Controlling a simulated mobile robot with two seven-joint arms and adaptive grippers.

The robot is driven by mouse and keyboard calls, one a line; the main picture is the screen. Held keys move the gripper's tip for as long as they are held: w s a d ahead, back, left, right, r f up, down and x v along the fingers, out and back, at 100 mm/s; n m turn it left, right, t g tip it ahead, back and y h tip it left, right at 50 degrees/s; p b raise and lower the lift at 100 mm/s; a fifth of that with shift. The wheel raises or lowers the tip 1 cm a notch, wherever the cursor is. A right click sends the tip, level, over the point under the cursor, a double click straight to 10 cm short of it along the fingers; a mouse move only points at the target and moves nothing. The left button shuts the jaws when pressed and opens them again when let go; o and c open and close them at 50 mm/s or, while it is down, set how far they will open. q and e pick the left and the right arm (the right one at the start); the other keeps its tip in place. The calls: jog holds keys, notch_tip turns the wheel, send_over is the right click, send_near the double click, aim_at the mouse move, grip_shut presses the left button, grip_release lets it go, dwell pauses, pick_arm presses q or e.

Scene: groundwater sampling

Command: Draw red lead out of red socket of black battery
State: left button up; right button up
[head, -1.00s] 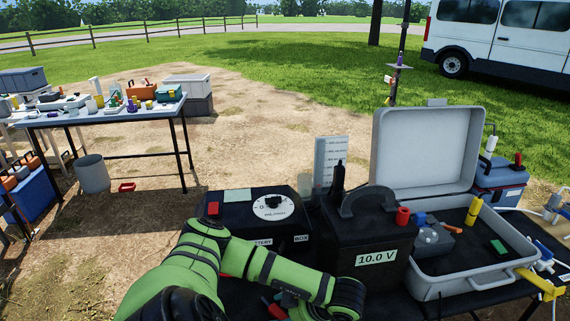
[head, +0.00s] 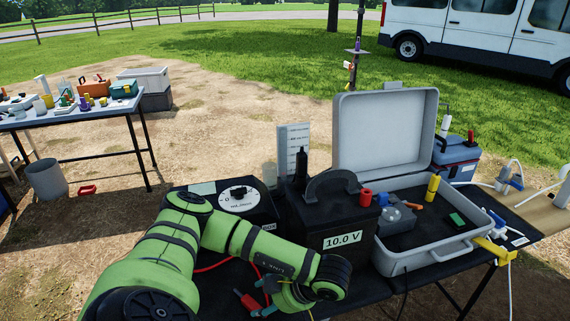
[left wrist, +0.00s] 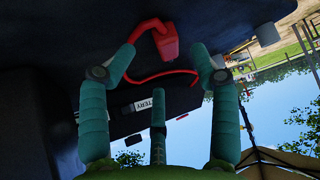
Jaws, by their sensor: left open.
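The black battery (head: 310,235) stands upright on the dark table, with a 10.0 V label on its front. A red cylindrical socket (head: 366,197) is on its top right, and a black plug (head: 301,168) stands on its top left. My left gripper (head: 264,298) is low, in front and to the left of the battery, with its fingers apart. A red plug-like piece (head: 246,301) is by its fingertips. In the left wrist view this red piece (left wrist: 166,42) lies between the open fingers, with red cable (left wrist: 160,76) nearby. Contact cannot be told. My right gripper does not show.
A black box with a round dial (head: 238,197) stands left of the battery. An open grey case (head: 440,262) stands to its right, its lid raised behind. A white graduated board (head: 293,140) stands behind. A second table (head: 75,113) is at the far left.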

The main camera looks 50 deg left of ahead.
pick_arm(q)
jog(key=shift+v, duration=3.75)
